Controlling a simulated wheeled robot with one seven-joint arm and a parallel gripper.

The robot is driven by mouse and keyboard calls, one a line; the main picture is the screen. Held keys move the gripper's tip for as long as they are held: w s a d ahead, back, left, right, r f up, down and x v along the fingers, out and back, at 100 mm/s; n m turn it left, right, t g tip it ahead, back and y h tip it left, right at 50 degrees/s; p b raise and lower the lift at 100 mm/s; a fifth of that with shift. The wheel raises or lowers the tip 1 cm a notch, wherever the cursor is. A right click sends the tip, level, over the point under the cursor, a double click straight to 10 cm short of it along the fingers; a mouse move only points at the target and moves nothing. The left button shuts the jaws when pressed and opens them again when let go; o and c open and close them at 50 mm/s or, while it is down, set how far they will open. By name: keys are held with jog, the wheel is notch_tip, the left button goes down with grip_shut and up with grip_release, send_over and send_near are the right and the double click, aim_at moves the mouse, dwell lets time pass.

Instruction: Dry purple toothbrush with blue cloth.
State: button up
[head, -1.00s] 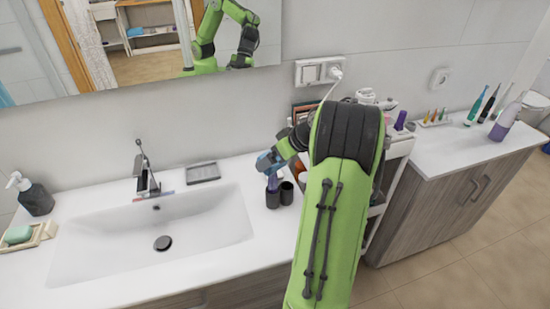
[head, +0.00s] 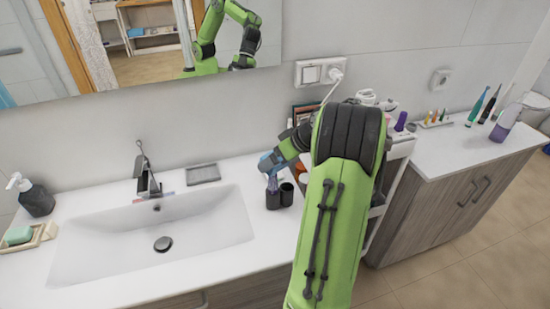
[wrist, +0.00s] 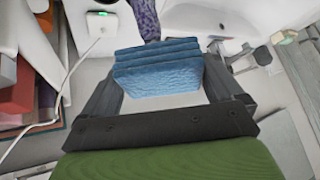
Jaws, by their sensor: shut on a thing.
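A folded blue cloth (wrist: 160,68) is held between the two fingers of my gripper (wrist: 165,62). In the head view the cloth (head: 267,164) shows at the end of my arm, just above a dark cup (head: 273,200) at the sink's right edge. The purple toothbrush (head: 272,183) stands in this cup, partly hidden below the cloth. In the wrist view a purple patterned piece (wrist: 145,18), apparently the toothbrush, is just beyond the cloth's far edge. I cannot tell whether they touch.
A second dark cup (head: 286,193) stands beside the first. The sink basin (head: 190,228) lies left, with a faucet (head: 147,178) and a grey soap dish (head: 203,174) behind. A cord runs from the wall outlet (head: 320,72). A cart (head: 400,148) stands right of my arm.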

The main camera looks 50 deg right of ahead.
jog(key=shift+s+d, duration=0.2)
jog(key=shift+d, duration=0.3)
jog(key=shift+w+a+f+b, duration=0.15)
jog(key=shift+w+a+b, duration=0.15)
jog(key=shift+a, duration=0.25)
jog(key=shift+w+a+f+b, duration=0.15)
jog(key=shift+a+b, duration=0.25)
jog(key=shift+a, duration=0.15)
jog(key=shift+s+d+r+p, duration=0.2)
jog(key=shift+s+d+p, duration=0.1)
jog(key=shift+d+p, duration=0.2)
jog(key=shift+s+d+r+p, duration=0.15)
jog(key=shift+s+d+p, duration=0.1)
jog(key=shift+d+p, duration=0.25)
notch_tip(320, 180, up, 7)
jog(key=p, duration=0.5)
jog(key=shift+w+d+r+p, duration=0.1)
jog(key=shift+p, duration=0.3)
